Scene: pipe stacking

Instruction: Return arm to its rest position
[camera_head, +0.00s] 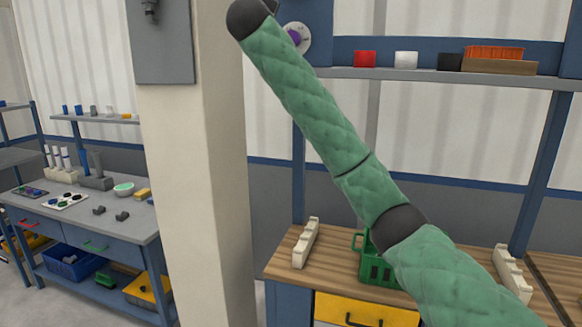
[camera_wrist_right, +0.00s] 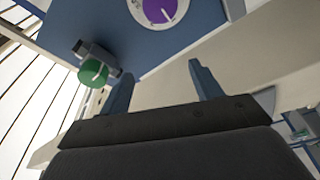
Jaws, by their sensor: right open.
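My right arm (camera_head: 310,110), in green quilted padding, comes in from the lower right of the head view. It reaches up and left across the workbench, and its dark wrist end (camera_head: 248,18) is at the top edge near the pillar. My right gripper (camera_wrist_right: 160,78) shows in the right wrist view with its two blue-grey fingers apart and nothing between them. In the head view the right gripper's fingers cannot be made out. My left arm and gripper are not in view.
The wooden workbench (camera_head: 283,262) holds two cream notched holders (camera_head: 306,243) (camera_head: 508,268) and a green crate (camera_head: 378,268), partly behind my arm. A pillar (camera_head: 180,190) stands left of the arm. A purple dial (camera_wrist_right: 160,10) and green knob (camera_wrist_right: 93,73) lie beyond the fingers.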

